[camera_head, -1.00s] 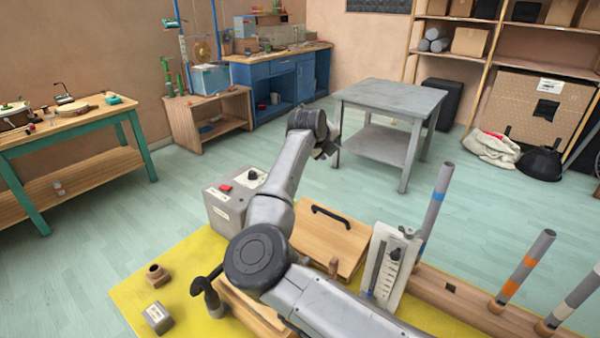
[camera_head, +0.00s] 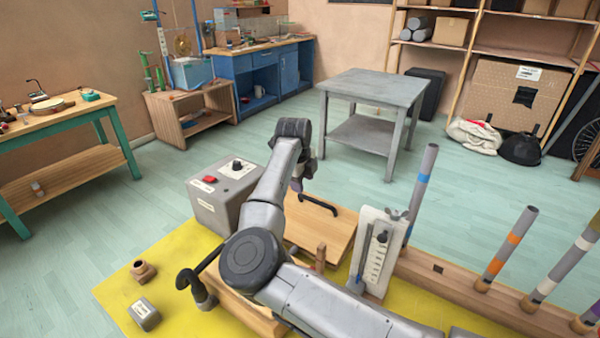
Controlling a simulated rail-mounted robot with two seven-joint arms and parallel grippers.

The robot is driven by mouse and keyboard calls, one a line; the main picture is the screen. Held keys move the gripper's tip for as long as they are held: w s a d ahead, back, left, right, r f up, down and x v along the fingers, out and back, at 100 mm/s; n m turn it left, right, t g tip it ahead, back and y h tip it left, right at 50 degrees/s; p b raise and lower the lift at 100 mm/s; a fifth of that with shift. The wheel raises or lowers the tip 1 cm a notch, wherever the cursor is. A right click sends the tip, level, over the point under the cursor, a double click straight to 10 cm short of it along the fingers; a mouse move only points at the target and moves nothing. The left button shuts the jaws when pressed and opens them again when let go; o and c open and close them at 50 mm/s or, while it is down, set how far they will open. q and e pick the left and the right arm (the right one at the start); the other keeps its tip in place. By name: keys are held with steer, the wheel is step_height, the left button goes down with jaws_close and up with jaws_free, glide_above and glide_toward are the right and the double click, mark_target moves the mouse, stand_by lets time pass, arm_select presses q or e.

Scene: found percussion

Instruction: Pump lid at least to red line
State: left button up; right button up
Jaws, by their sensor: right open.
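The wooden lid (camera_head: 337,238) with a black bar handle (camera_head: 318,204) lies at the middle of the yellow mat, partly hidden by my right arm. A white upright gauge board (camera_head: 378,252) with a dark scale strip stands to its right; I cannot make out a red line on it. My right gripper (camera_head: 300,182) is open and empty. It hangs at the end of my arm, just left of and beyond the handle in the picture, apart from it as far as I can tell. My left gripper is not in view.
A grey box (camera_head: 215,204) with a red button and black knob stands left of the lid. A black curved-neck object (camera_head: 196,288), a small brown pot (camera_head: 143,271) and a grey block (camera_head: 144,315) are at front left. Striped tubes (camera_head: 507,248) stand in a wooden rail at right.

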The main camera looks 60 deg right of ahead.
mark_target(305, 196)
steer(key=b+x, duration=0.2)
steer(key=x, duration=0.5)
steer(key=shift+f, duration=0.35)
jaws_close()
steer(key=shift+d, duration=0.1)
steer(key=shift+d+f, duration=0.2)
steer(key=shift+f, duration=0.2)
steer(key=shift+d+f, duration=0.25)
steer(key=shift+b, duration=0.3)
